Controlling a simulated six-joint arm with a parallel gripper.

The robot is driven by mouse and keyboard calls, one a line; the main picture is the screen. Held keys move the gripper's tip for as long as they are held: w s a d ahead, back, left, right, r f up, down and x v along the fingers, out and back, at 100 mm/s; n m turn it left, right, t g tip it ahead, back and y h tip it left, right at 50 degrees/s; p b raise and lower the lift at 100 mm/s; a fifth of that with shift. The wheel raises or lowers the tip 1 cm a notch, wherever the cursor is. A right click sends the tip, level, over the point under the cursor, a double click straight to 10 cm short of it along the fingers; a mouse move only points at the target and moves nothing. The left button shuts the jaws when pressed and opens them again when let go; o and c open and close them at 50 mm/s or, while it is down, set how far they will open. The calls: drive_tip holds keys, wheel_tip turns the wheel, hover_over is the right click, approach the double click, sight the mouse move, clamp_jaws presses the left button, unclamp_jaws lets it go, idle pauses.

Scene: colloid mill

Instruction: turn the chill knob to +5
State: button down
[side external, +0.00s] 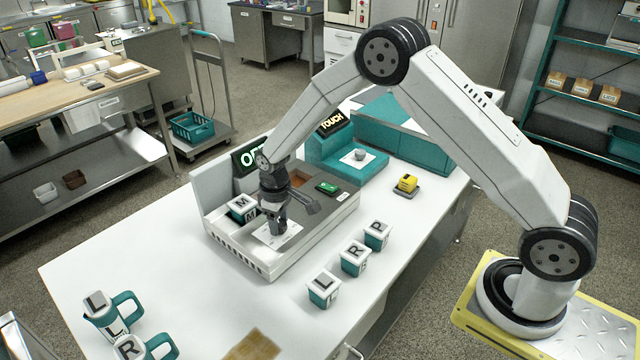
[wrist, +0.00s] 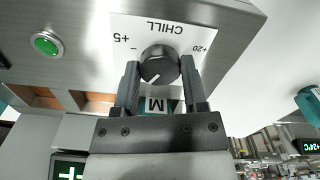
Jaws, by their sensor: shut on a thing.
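The chill knob (wrist: 160,65) is a round dark knob on a white plate printed CHILL, with +5 and +20 marks; the print is upside down in the wrist view. A pale pointer line on the knob points toward the lower left of that view. My gripper (wrist: 161,72) is shut on the knob, one finger on each side. In the side external view my gripper (side external: 277,226) reaches down to the white plate (side external: 268,238) on the grey machine (side external: 268,262) and hides the knob.
A green button (wrist: 47,44) sits beside the plate. Cubes marked M (side external: 241,208) stand on the machine beside my gripper. A lit display (side external: 249,156), partly hidden, stands behind. Cubes marked L (side external: 323,284), R (side external: 354,256) and P (side external: 377,234) stand in front.

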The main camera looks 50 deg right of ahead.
sight(280, 223)
drive_tip(key=m, duration=0.6)
drive_tip(key=shift+m, duration=0.3)
drive_tip(key=m, duration=0.5)
drive_tip(key=shift+m, duration=0.4)
drive_tip(key=shift+c, duration=0.7)
unclamp_jaws()
drive_tip(key=shift+r, duration=0.1)
drive_tip(key=shift+r, duration=3.85)
